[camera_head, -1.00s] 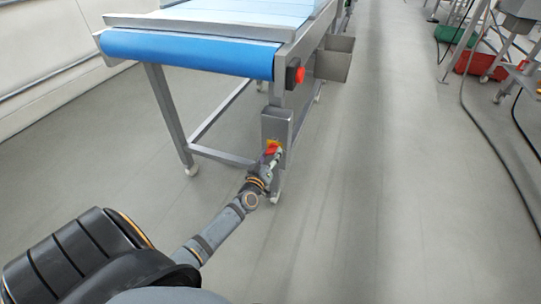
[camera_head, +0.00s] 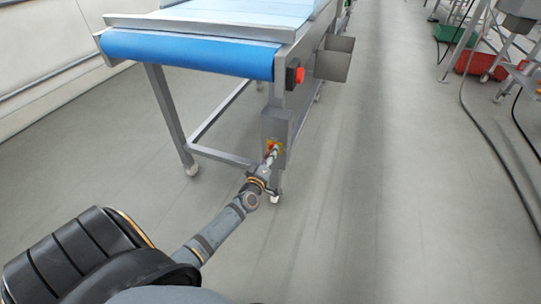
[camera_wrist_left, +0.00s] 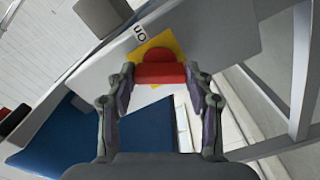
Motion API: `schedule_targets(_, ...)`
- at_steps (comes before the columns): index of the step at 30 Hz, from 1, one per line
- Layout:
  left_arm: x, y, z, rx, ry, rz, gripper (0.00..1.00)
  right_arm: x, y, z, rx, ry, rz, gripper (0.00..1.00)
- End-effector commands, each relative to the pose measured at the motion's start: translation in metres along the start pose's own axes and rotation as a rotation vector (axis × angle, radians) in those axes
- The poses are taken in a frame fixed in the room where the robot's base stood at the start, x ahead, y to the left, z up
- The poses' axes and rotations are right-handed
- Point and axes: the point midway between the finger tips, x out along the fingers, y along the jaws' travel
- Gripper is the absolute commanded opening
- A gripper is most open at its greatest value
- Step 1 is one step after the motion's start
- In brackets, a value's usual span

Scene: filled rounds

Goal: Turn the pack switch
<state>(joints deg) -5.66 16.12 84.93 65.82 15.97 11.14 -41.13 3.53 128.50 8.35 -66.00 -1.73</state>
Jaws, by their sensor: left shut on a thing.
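The pack switch (camera_wrist_left: 160,72) is a red rotary handle on a yellow plate (camera_wrist_left: 157,42), mounted on a grey box (camera_head: 274,127) on the conveyor's leg. In the left wrist view the red handle sits between the two fingertips of my left gripper (camera_wrist_left: 160,82), which is shut on it. In the head view my left gripper (camera_head: 270,156) reaches the switch from below, and it hides part of the red handle and yellow plate. Dark lettering, partly cut off, shows beside the yellow plate. My right gripper is in neither view.
A conveyor with a blue belt (camera_head: 185,55) stands on steel legs above the switch. A red button (camera_head: 299,76) sits on its frame, with a grey bin (camera_head: 334,64) beside it. Open floor (camera_head: 390,190) lies to the right, with hoses and red and green crates farther right.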

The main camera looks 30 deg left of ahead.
Motion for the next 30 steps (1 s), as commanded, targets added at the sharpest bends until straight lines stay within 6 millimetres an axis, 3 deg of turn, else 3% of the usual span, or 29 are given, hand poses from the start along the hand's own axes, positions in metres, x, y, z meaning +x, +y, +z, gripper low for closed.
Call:
schedule_targets(12, -0.0004, -0.0009, 0.0005, -0.009, -0.001, -0.002, 0.21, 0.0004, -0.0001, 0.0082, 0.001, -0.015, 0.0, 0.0)
schedule_targets(13, -0.0004, -0.0009, 0.0005, -0.009, -0.001, -0.002, 0.54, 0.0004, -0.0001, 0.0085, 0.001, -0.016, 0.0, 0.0)
schedule_targets(18, -0.0004, -0.0007, 0.0004, -0.009, -0.001, -0.001, 0.75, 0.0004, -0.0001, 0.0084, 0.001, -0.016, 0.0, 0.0)
schedule_targets(26, -0.0002, -0.0003, 0.0002, -0.009, 0.0, -0.001, 0.75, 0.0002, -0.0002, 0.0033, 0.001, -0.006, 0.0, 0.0)
schedule_targets(30, -0.0097, -0.0006, 0.0004, -0.008, -0.001, 0.0, 0.75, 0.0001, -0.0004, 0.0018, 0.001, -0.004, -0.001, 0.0)
